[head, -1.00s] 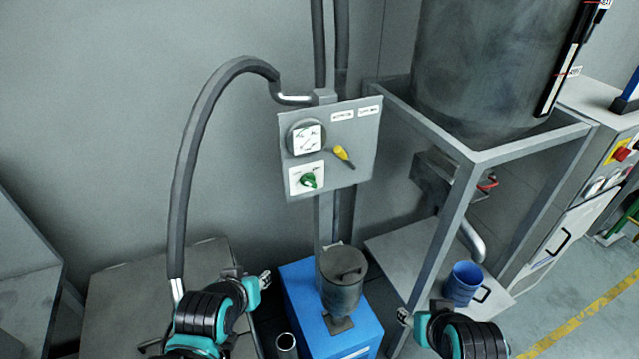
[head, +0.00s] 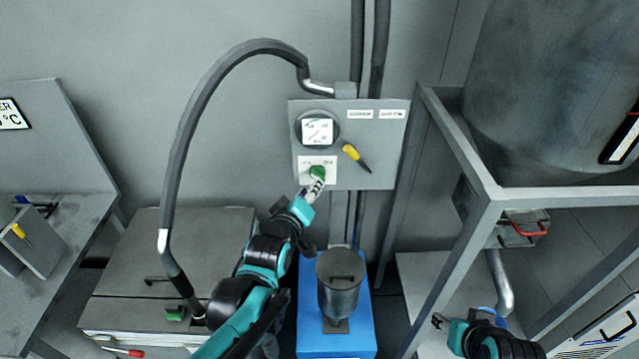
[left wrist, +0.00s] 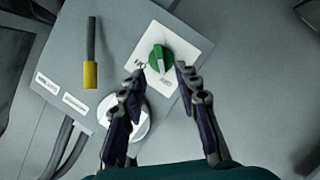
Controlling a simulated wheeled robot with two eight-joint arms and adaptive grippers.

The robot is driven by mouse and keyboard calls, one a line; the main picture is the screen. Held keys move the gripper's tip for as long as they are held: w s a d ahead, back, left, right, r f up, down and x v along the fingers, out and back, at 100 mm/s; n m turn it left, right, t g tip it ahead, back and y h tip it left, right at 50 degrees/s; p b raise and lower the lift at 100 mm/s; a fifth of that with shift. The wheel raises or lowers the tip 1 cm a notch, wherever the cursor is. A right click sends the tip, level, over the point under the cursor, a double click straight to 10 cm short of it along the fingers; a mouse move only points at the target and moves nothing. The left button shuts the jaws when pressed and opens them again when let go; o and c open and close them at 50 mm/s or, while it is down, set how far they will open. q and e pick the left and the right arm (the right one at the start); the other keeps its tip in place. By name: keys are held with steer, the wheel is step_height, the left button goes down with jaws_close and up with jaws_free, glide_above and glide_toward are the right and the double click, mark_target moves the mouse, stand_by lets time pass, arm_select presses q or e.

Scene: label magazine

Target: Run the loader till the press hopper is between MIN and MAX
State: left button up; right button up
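The loader's grey control panel (head: 384,160) carries a round dial (head: 318,131), a green knob (head: 318,172) on a white plate, and a yellow-handled lever (head: 356,157). My left gripper (head: 314,184) is right at the green knob. In the left wrist view its fingers (left wrist: 158,76) are spread, one to each side of the green knob (left wrist: 159,58), with no clear grip on it. The large grey hopper (head: 550,110) stands on a frame at the upper right; its black-edged gauge (head: 624,137) is cut off and its level cannot be read. My right gripper (head: 441,321) is low at right, too small to judge.
A blue box (head: 335,325) with a grey lidded canister (head: 339,285) stands below the panel. A thick hose (head: 185,140) arches left of it, down to a grey chest (head: 150,250). The hopper's metal frame (head: 468,240) stands close to my right arm.

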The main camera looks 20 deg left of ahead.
mark_target(318, 175)
arm_select(q)
steer(key=b+x, duration=0.1)
steer(key=x, duration=0.5)
steer(key=shift+b, duration=0.35)
steer(key=shift+s, duration=0.1)
jaws_close()
